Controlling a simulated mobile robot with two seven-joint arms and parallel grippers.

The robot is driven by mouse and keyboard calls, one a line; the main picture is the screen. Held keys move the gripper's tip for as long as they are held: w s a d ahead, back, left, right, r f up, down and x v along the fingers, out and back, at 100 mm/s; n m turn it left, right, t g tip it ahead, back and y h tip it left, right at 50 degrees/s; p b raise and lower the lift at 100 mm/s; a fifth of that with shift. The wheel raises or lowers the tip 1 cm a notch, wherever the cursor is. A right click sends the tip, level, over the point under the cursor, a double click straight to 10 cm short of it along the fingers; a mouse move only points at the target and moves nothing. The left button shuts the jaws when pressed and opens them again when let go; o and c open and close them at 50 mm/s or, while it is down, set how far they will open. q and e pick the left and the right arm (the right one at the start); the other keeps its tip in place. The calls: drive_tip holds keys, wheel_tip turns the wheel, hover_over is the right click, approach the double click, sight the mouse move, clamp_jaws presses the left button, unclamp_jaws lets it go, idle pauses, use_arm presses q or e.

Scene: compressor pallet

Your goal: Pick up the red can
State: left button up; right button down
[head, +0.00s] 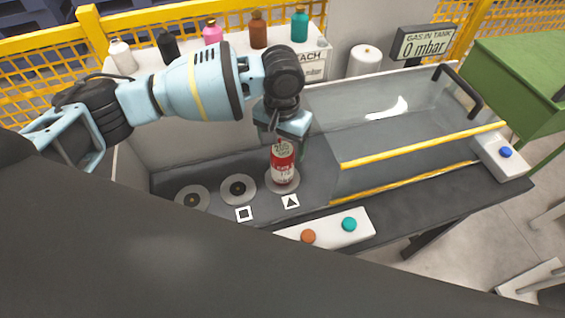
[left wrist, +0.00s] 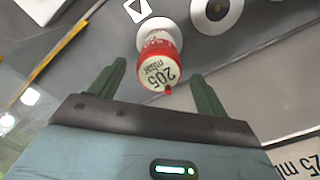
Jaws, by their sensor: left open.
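The red can (head: 283,165) stands upright on a round pale disc at the triangle mark on the dark bench. It has a white label, and in the left wrist view its top (left wrist: 158,72) reads "205 mbar". My left gripper (head: 277,128) is above and behind the can, pointing down. In the left wrist view its two green fingers (left wrist: 160,80) are apart, with the can's top just ahead of and between their tips. I cannot tell whether they touch it. My right gripper is not in view.
Two empty round discs (head: 239,188) lie left of the can. A button panel (head: 330,229) is in front. A clear-covered chamber with yellow rails (head: 420,150) is to the right. Several bottles (head: 258,30) stand on the back ledge.

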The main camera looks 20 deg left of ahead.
sight(283, 149)
use_arm(q)
wheel_tip(283, 149, down, 4)
drive_tip(key=shift+f, duration=0.25)
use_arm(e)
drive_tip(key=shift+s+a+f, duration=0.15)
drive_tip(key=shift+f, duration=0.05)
use_arm(q)
drive_tip(key=c, duration=1.3)
drive_tip(key=shift+r, duration=0.15)
